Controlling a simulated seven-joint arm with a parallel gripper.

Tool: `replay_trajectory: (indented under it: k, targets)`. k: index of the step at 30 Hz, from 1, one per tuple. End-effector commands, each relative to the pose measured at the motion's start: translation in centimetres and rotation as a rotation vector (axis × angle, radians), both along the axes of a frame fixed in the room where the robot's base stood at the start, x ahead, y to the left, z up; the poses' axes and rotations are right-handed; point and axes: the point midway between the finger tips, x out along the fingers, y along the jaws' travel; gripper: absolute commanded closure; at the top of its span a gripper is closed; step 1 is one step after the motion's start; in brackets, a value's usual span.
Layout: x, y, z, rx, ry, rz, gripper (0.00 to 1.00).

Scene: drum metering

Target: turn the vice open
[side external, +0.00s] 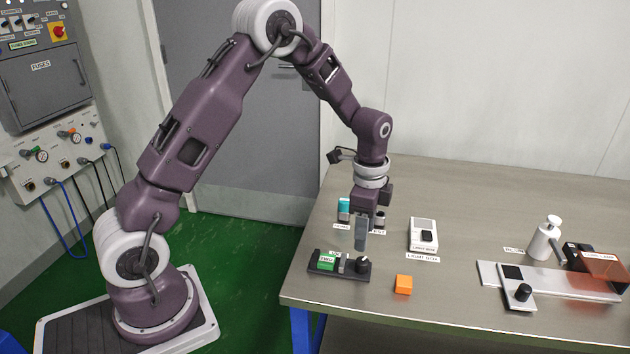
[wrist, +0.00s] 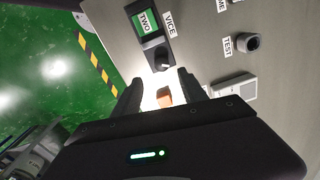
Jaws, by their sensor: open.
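The vice (side external: 347,272) is a dark base near the table's front left corner. It holds a green block (side external: 327,261) and has a dark knob (side external: 362,264) with a pale mark at its right end. In the wrist view the vice (wrist: 150,42), its green block marked TWO (wrist: 146,22) and its knob (wrist: 160,58) show beyond the fingertips. My gripper (side external: 361,240) is above the vice, near the knob end, pointing down. In the wrist view my gripper (wrist: 165,88) is open, its fingers apart and clear of the knob. Nothing is held.
An orange cube (side external: 403,284) lies right of the vice. Behind stand a teal-topped container (side external: 344,205) and a small dark-topped one (side external: 380,220). A white box with a black switch (side external: 423,235) is farther right. A white bottle (side external: 543,242) and a long metal plate (side external: 575,282) are at far right.

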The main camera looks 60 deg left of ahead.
Motion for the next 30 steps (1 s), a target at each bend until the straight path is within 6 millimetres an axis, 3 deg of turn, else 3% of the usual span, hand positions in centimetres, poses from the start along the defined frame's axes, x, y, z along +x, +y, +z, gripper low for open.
replay_trajectory:
  k: [11, 18, 24, 30]
  targets:
    - [-3.8, -1.6, 9.2, -0.010, -0.108, 0.201, 0.50]
    - [-7.6, -2.6, 14.0, -0.031, -0.178, 0.341, 0.50]
    - [-11.4, -3.3, 17.2, -0.059, -0.237, 0.461, 0.50]
    - [-14.3, -3.8, 18.8, -0.083, -0.274, 0.545, 0.50]
